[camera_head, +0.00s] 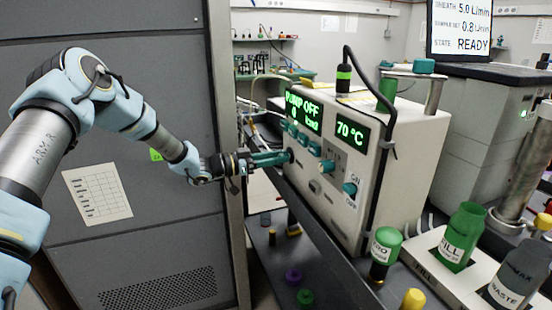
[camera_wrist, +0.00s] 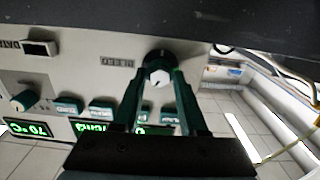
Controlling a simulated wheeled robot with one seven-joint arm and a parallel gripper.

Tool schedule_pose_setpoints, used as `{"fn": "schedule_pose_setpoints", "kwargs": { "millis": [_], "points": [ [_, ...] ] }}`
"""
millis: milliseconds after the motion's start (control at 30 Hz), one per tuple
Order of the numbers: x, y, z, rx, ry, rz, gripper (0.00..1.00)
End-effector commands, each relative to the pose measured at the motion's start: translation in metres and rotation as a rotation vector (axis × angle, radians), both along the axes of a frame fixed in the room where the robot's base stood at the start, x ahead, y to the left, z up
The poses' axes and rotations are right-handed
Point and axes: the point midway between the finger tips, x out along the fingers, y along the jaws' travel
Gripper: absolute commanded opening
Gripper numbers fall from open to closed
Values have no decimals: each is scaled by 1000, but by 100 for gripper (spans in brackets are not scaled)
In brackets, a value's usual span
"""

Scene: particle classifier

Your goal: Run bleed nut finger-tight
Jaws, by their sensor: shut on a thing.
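In the head view my gripper (camera_head: 286,157) reaches from the left to the left edge of the cream instrument box (camera_head: 340,215). There the fingers hide the nut. How far the nut is threaded on cannot be told.
Teal buttons (camera_head: 313,148) and a teal knob (camera_head: 349,189) line the panel beside my gripper. Green displays (camera_head: 351,132) read "PUMP OFF" and 70 °C. A black cable (camera_head: 390,90) hangs by the box. A green-capped bottle (camera_head: 385,248) stands in front. A grey cabinet (camera_head: 160,215) is at left.

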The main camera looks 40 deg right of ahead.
Motion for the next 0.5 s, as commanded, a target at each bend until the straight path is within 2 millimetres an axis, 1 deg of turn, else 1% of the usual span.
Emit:
{"fn": "schedule_pose_setpoints", "kwargs": {
  "millis": [267, 500],
  "points": [
    [0, 0, -1, -4, -11, 1, 0],
    [1, 0, -5, -36, -97, 1, 0]
  ]
}}
